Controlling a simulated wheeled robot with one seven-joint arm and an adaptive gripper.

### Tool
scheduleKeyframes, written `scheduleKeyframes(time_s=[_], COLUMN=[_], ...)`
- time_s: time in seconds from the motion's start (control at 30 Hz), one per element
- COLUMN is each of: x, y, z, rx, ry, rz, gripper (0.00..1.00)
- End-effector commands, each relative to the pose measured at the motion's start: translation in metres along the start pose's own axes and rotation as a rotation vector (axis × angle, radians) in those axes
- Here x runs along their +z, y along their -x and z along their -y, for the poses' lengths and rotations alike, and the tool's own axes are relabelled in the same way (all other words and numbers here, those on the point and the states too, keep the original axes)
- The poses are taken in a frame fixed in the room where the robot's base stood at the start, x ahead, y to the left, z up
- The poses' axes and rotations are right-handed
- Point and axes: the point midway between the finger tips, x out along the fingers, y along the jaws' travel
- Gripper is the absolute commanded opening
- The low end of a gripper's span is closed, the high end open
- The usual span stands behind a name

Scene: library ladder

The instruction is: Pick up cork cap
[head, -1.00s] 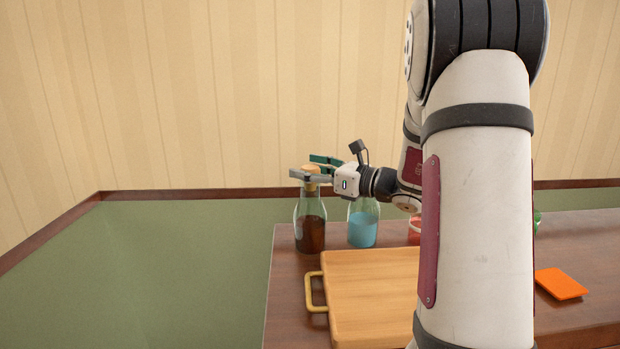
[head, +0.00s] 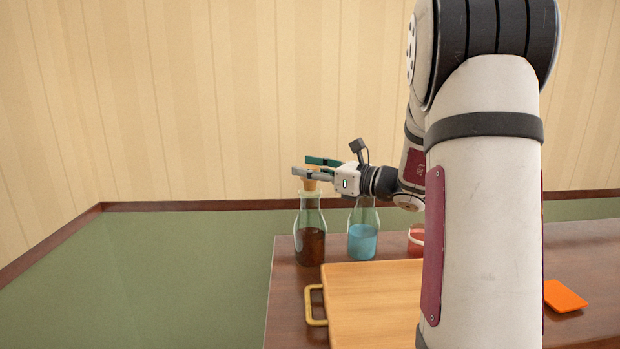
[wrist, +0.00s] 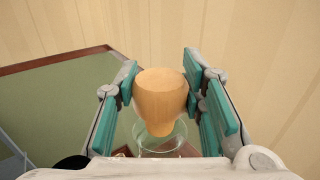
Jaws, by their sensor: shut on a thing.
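The cork cap (wrist: 161,98) is a tan, tapered stopper between the green-padded fingers of my gripper (wrist: 163,92) in the wrist view. In the head view the cork cap (head: 310,185) shows at the mouth of a clear glass bottle (head: 310,222) with dark brown liquid. My gripper (head: 313,168) is shut on the cap. The bottle's round glass rim (wrist: 172,135) shows just below the cap in the wrist view. I cannot tell whether the cap's lower end is still inside the bottle neck.
A bottle with blue liquid (head: 362,240) stands just right of the brown one. A wooden board (head: 370,290) with a yellow handle lies in front. A red container (head: 416,238) is partly hidden by my arm. An orange flat piece (head: 564,296) lies at right on the brown table.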

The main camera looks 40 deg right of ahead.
Motion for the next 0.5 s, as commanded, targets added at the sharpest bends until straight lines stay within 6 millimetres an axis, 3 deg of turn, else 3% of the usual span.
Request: scheduleKeyframes(time_s=[0.5], x=[0.015], y=[0.089], z=[-0.071], rx=[-0.004], ry=[0.0], rz=[0.001], gripper=[0.2])
